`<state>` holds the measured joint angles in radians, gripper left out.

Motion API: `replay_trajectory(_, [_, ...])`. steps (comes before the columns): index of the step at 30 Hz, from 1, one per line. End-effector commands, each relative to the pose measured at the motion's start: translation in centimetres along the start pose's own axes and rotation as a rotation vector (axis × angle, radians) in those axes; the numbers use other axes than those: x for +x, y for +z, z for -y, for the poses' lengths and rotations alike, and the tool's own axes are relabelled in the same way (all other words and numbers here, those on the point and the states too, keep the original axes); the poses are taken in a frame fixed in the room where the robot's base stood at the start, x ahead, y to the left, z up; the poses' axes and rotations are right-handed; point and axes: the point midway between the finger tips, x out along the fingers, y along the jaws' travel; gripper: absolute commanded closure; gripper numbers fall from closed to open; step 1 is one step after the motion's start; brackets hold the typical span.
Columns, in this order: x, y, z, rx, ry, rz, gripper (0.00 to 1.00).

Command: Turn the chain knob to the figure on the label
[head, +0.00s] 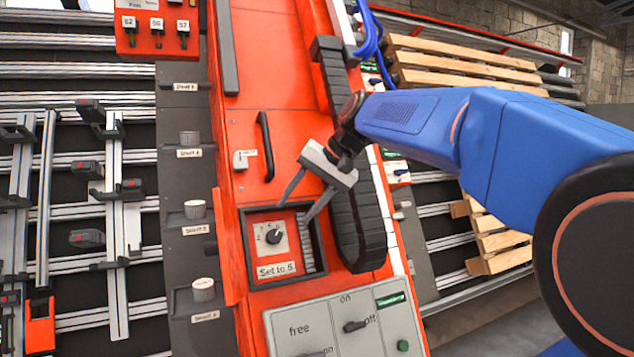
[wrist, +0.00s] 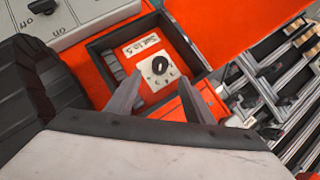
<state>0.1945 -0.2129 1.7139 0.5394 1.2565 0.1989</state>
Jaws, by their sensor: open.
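The chain knob (head: 273,237) is a small black knob on a white dial plate (head: 264,245) in a black-framed recess of the orange-red machine. In the wrist view the knob (wrist: 160,64) lies just beyond and between my fingertips. The label (head: 277,270) below the dial seems to read "Set to 5"; it also shows in the wrist view (wrist: 141,44). The dial figures and the knob's pointing are too small to read surely. My gripper (head: 294,213) is open and empty, its fingers spread by the recess's upper edge, apart from the knob.
A black handle (head: 265,147) stands on the machine above the recess. A grey panel (head: 340,318) with switches is below. A black cable chain (head: 355,215) runs close right of the recess. Shelf knobs (head: 195,209) line the left side.

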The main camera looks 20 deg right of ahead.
Motion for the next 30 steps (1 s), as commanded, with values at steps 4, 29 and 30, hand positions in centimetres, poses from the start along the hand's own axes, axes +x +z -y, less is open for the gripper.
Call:
replay_trajectory(4, [-3.1,-0.1,0.0,0.001,0.0,-0.004,0.52])
replay_trajectory(29, [-8.1,0.0,0.0,-0.001,0.0,0.001,0.52])
replay_trajectory(30, [-8.1,0.0,0.0,0.0,0.0,0.001,0.52])
